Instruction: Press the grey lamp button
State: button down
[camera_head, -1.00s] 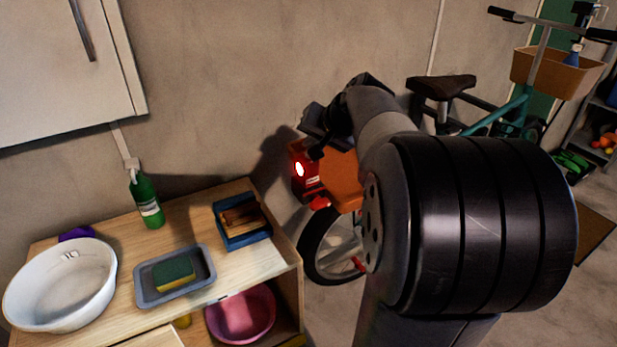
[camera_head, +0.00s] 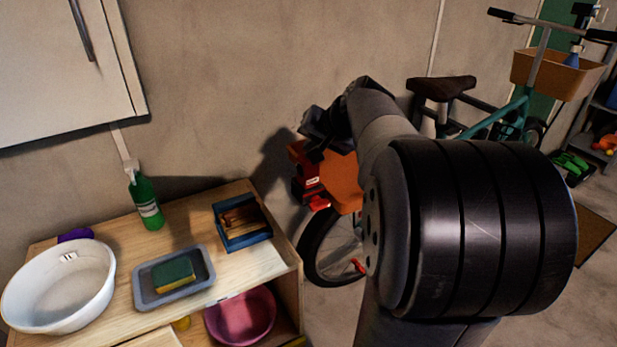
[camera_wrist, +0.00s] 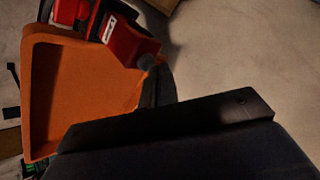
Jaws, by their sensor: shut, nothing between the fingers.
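A red lamp (camera_head: 306,178) stands beside an orange crate, beyond the wooden bench, and its light is dark. In the wrist view the lamp (camera_wrist: 125,38) is at the top, with a white label. A small round grey spot (camera_wrist: 147,61), perhaps the button, shows at the lamp's lower end. My gripper (camera_head: 314,145) is shut and empty, at the lamp's upper side. In the wrist view a dark finger (camera_wrist: 156,88) reaches up close to the grey spot; I cannot tell whether they touch.
The orange crate (camera_head: 342,182) is right of the lamp, above a bicycle wheel (camera_head: 322,250). The wooden bench (camera_head: 262,262) carries a white basin (camera_head: 60,290), a grey tray (camera_head: 143,295), a blue box (camera_head: 245,241) and a green bottle (camera_head: 147,205). A bicycle stands at right.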

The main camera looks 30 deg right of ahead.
jog(key=shift+r+p, duration=0.45)
jog(key=shift+r, duration=0.3)
notch_tip(320, 180, up, 6)
jog(key=p, duration=0.4)
jog(key=shift+p, duration=0.4)
jog(key=c, duration=2.2)
grip_release()
